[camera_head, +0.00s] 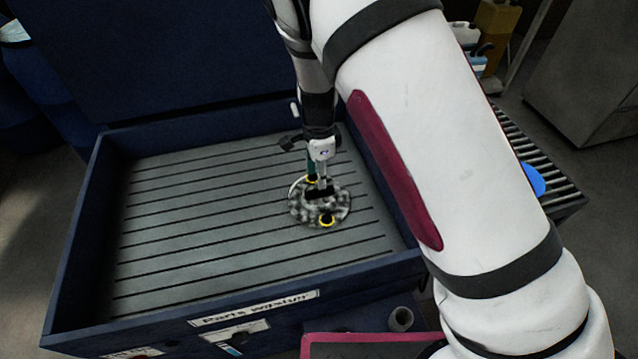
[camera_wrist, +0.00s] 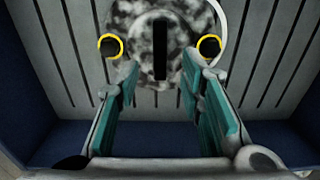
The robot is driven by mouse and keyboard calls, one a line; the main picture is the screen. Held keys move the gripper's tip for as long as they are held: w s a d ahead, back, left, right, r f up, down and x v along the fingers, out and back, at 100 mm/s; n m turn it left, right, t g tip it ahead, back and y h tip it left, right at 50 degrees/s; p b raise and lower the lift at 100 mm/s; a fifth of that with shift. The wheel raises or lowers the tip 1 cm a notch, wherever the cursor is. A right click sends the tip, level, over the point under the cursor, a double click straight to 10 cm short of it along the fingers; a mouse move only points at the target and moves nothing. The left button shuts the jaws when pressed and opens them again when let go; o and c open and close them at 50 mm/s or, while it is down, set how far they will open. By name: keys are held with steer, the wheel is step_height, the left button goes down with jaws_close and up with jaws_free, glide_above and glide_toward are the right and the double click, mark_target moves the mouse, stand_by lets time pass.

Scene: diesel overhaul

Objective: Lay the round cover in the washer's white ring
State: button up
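The round cover (camera_head: 337,209) is a mottled grey disc with a dark raised bar across its middle and two yellow-ringed holes. It is over the slatted floor of the parts washer (camera_head: 200,215), right of its middle; it also shows in the wrist view (camera_wrist: 180,75). A thin arc of the white ring (camera_wrist: 221,25) shows past the cover's right edge in the wrist view; the rest is hidden. I cannot tell whether the cover lies fully flat. My gripper (camera_wrist: 160,72) is open over the cover, its teal-padded fingers on either side of the bar with gaps; it also shows in the head view (camera_head: 319,184).
Dark blue walls surround the washer floor, and its raised lid (camera_head: 190,50) stands behind. The slatted floor left of the cover is clear. A roller conveyor (camera_head: 530,150) with a blue object (camera_head: 534,180) stands to the right, partly behind my arm.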

steer(key=s+d+r+n+t+y, duration=0.1)
steer(key=s+d+r+n, duration=0.2)
steer(key=r, duration=0.6)
steer(key=s+d+r+n+y, duration=0.1)
steer(key=s+d+r+n, duration=0.2)
steer(key=r, duration=0.6)
steer(key=s+d+r+n+t, duration=0.1)
steer(key=s+d+r, duration=0.2)
steer(key=d+r, duration=0.35)
steer(key=s+d+r+n+t, duration=0.1)
steer(key=s+d+r+n, duration=0.1)
steer(key=s, duration=0.3)
steer(key=s+d+r+n+t+h, duration=0.1)
steer(key=s+d+r+n, duration=0.2)
steer(key=s, duration=0.2)
steer(key=s+d+r+n+t+h, duration=0.1)
steer(key=s+d+r+n, duration=0.1)
steer(key=s, duration=0.3)
steer(key=shift+s+d+r+n+t, duration=0.3)
steer(key=shift+r+n, duration=0.1)
steer(key=shift+r, duration=0.4)
